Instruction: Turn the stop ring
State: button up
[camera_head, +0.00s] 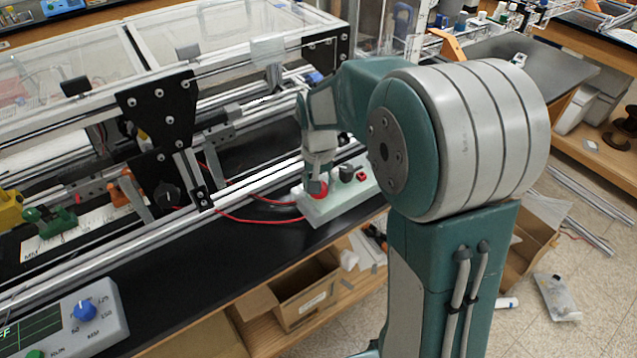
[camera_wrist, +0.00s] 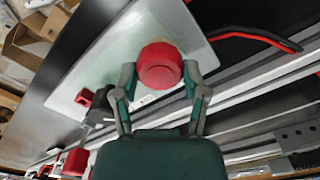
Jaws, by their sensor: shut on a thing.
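The stop ring (camera_wrist: 160,62) is a round red cap on a pale control box (camera_wrist: 112,60). My gripper (camera_wrist: 161,76) has one finger on each side of it in the wrist view, and is shut on it. In the head view the red ring (camera_head: 320,187) shows partly behind my gripper (camera_head: 317,180), which points down onto the box (camera_head: 332,208). The ring's far side and the exact finger contact are partly hidden in the head view.
A black knob (camera_head: 346,174) and a small red part (camera_head: 362,175) sit on the same box, right of the ring. A red cable (camera_head: 255,218) runs left along the black bench. Metal rails (camera_head: 110,249) and the extrusion frame with black plates (camera_head: 160,112) stand behind and left.

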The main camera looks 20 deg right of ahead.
jog(key=shift+s+f, duration=0.15)
dwell(0.3)
jog(key=o, duration=1.1)
jog(key=shift+o, duration=0.2)
jog(key=shift+a, duration=0.1)
notch_tip(320, 180, up, 12)
jog(key=s+r+n+t, duration=0.1)
jog(key=s+n+t, duration=0.2)
jog(key=s, duration=1.8)
jog(key=t, duration=0.2)
jog(key=shift+n+t, duration=0.3)
